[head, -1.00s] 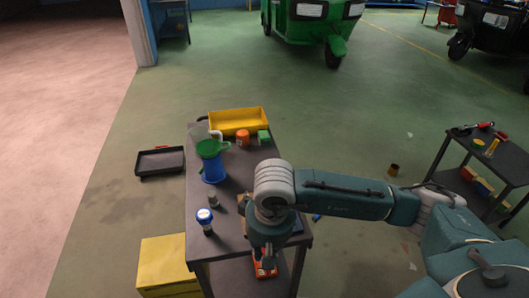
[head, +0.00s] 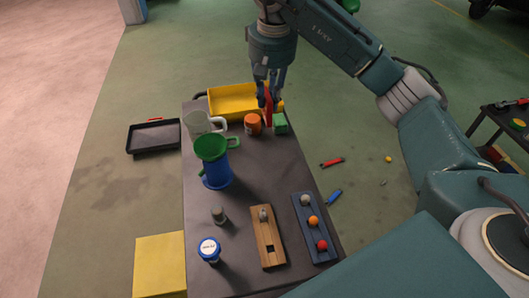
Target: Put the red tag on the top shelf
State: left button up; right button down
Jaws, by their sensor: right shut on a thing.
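My right gripper (head: 267,98) points down at the far end of the dark cart's top shelf (head: 262,172). It is shut on the red tag (head: 268,110), which hangs upright and is partly hidden by the fingers. The tag is just in front of the yellow bin (head: 228,102), between the orange jar (head: 252,123) and the green block (head: 280,123). I cannot tell whether its lower end touches the shelf. My left gripper is out of view.
The shelf's middle is clear. A yellow box (head: 160,264) stands beside the cart.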

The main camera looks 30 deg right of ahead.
jog(key=shift+s+f+p, duration=0.1)
jog(key=shift+f+p, duration=1.7)
jog(key=shift+f, duration=7.35)
jog(key=c, duration=1.6)
grip_release()
jog(key=shift+f, duration=0.1)
